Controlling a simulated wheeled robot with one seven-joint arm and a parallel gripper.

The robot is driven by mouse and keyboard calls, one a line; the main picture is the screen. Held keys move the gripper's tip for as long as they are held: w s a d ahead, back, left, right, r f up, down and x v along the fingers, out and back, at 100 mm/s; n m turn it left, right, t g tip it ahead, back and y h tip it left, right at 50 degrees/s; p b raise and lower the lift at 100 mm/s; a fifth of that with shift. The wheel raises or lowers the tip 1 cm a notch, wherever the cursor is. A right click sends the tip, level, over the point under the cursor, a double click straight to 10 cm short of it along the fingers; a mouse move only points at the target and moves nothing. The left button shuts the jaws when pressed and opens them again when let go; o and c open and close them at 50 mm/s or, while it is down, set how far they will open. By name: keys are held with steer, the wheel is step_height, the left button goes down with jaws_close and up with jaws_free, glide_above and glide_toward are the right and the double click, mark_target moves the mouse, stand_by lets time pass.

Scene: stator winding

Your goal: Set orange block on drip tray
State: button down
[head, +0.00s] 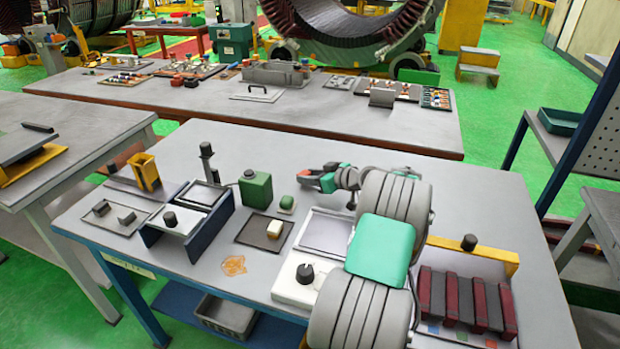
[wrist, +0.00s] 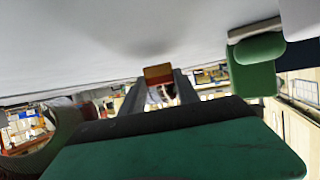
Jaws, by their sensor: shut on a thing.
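The orange block (wrist: 158,72) sits between the two dark fingers of my gripper (wrist: 157,92) in the wrist view, close to the pale table surface that fills the top of that picture. In the head view my gripper (head: 322,179) reaches left over the back of the table, with the orange-red block (head: 304,173) at its tip. A shallow dark tray (head: 248,240) with a cream block on it lies in front and to the left of the gripper. A flat grey tray (head: 326,232) lies nearer my arm, partly hidden by it. I cannot tell which is the drip tray.
A green box (head: 256,189) with a dark knob and a small green piece (head: 287,204) stand left of the gripper. A white knob box (head: 297,279) stands in front. Dark red blocks (head: 465,300) stand at the right. The table behind the gripper is clear.

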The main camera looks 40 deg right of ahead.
steer(key=shift+f, duration=0.55)
steer(key=shift+f, duration=0.1)
steer(key=shift+f, duration=0.15)
steer(key=c, duration=0.9)
jaws_free()
